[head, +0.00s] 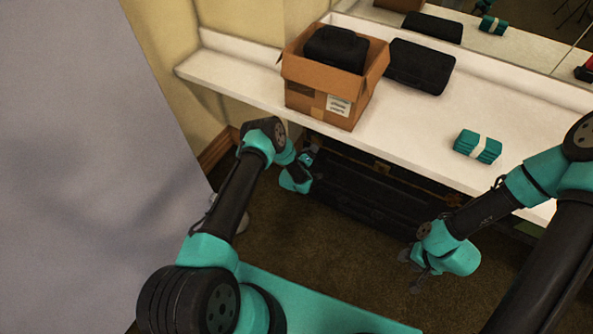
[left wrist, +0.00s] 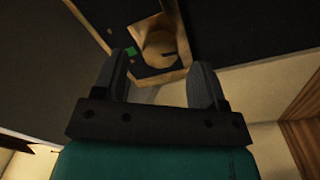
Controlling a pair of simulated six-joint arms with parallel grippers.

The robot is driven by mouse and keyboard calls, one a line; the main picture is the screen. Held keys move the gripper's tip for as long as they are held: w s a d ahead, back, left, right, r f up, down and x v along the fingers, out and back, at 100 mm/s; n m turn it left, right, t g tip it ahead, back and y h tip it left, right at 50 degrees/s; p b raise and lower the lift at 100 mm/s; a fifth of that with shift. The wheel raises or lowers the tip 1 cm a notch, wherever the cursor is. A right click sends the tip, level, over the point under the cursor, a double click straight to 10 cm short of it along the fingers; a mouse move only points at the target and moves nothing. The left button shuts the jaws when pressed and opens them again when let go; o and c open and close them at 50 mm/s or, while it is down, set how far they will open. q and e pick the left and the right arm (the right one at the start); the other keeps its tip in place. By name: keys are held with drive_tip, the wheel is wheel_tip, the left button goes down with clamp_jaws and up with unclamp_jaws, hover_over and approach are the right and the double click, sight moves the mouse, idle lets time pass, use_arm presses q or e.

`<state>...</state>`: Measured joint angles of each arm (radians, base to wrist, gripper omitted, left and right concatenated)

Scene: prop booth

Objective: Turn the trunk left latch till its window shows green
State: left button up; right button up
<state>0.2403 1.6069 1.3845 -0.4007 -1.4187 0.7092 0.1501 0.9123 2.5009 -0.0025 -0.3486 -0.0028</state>
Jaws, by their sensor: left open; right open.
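The black trunk (head: 365,193) stands on the floor under the white counter. My left gripper (head: 310,158) is at the trunk's left end. In the left wrist view a round brass latch (left wrist: 158,47) sits on a dark plate with a brass edge. A small green window (left wrist: 131,50) shows beside the latch, to its left. My left gripper also shows there (left wrist: 162,62), open, its fingers either side of the latch in the picture; contact cannot be told. My right gripper (head: 416,272) is open and empty, low in front of the trunk's right part.
The white counter (head: 237,77) overhangs the trunk. On it are a cardboard box (head: 310,98) holding a black case (head: 336,47), another black case (head: 420,66) and a banded teal stack (head: 478,146). A mirror (head: 535,45) lines the back. Brown carpet (head: 310,250) in front is clear.

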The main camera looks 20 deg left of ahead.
use_arm(q)
drive_tip(key=s+a, duration=0.2)
drive_tip(key=s, duration=1.2)
drive_tip(key=shift+f, duration=0.25)
drive_tip(key=shift+s+a, duration=0.1)
drive_tip(key=s+d+r+m+g, duration=0.1)
drive_tip(key=s+r+g, duration=0.3)
drive_tip(key=s, duration=0.4)
drive_tip(key=s+d+r+m+g, duration=0.1)
drive_tip(key=s+r+m+g, duration=0.3)
drive_tip(key=s+g, duration=0.3)
drive_tip(key=s+d+r+m+g+h, duration=0.1)
drive_tip(key=s+r+m+g, duration=0.1)
drive_tip(key=s+r+g, duration=0.4)
drive_tip(key=s, duration=0.4)
drive_tip(key=shift+s+m, duration=0.3)
drive_tip(key=shift+m, duration=0.1)
drive_tip(key=shift+w+r, duration=0.1)
